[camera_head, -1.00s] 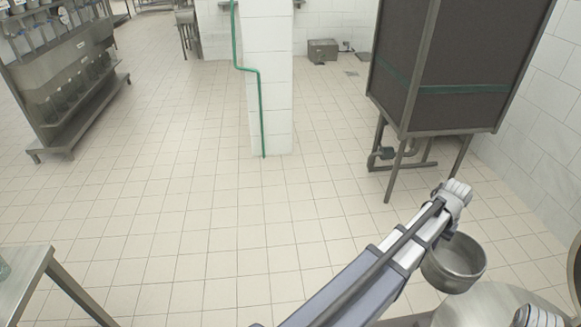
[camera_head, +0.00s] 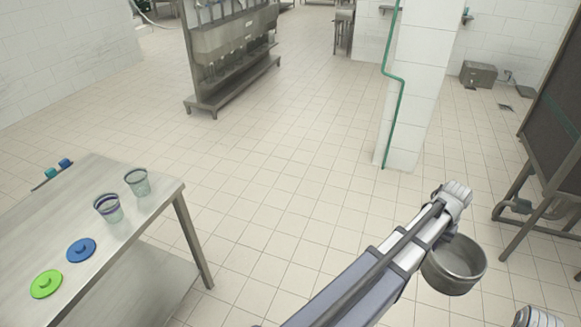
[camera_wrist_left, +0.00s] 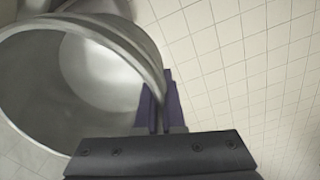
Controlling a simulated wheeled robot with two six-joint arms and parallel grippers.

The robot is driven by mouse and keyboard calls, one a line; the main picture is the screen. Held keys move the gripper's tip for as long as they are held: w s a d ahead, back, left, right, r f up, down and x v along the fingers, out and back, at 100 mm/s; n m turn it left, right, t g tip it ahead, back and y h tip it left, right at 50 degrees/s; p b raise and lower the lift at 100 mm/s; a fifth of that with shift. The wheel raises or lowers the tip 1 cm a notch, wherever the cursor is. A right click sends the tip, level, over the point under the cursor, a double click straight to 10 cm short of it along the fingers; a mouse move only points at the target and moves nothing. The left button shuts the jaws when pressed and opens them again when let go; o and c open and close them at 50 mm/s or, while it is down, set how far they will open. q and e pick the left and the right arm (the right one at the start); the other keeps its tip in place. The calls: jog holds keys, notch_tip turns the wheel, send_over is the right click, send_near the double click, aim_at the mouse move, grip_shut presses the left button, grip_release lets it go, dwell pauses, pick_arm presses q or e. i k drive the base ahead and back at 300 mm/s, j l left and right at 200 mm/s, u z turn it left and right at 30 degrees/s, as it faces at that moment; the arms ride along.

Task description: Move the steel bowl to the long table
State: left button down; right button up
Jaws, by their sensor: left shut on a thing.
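The steel bowl (camera_head: 455,268) is a round grey bowl in the lower right of the head view, held clear above the tiled floor. My left gripper (camera_head: 447,234) is shut on its rim. In the left wrist view, the bowl (camera_wrist_left: 85,85) fills the upper left, and its rim sits between the fingers of the gripper (camera_wrist_left: 160,100). A steel table (camera_head: 150,225) stands at the left of the head view, away from the bowl; I cannot tell whether it is the long table.
Two clear cups (camera_head: 108,208), a blue lid (camera_head: 81,250) and a green lid (camera_head: 46,284) are on the steel table. A white tiled pillar (camera_head: 415,90) with a green pipe stands ahead. A dark cabinet (camera_head: 560,120) is at right. The floor between is clear.

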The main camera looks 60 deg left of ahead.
aim_at(77, 223)
jog(key=j+u, duration=0.15)
jog(key=u, duration=0.3)
jog(key=j+u, duration=0.1)
jog(key=u, duration=0.4)
jog(key=i+j+u, duration=0.1)
jog(key=u, duration=0.85)
jog(key=i+j+u, duration=0.1)
jog(key=u, duration=0.35)
jog(key=i+u, duration=0.45)
jog(key=u, duration=0.3)
jog(key=i+u, duration=0.35)
jog(key=i+l+u, duration=0.15)
jog(key=i+l, duration=0.3)
jog(key=i, duration=0.15)
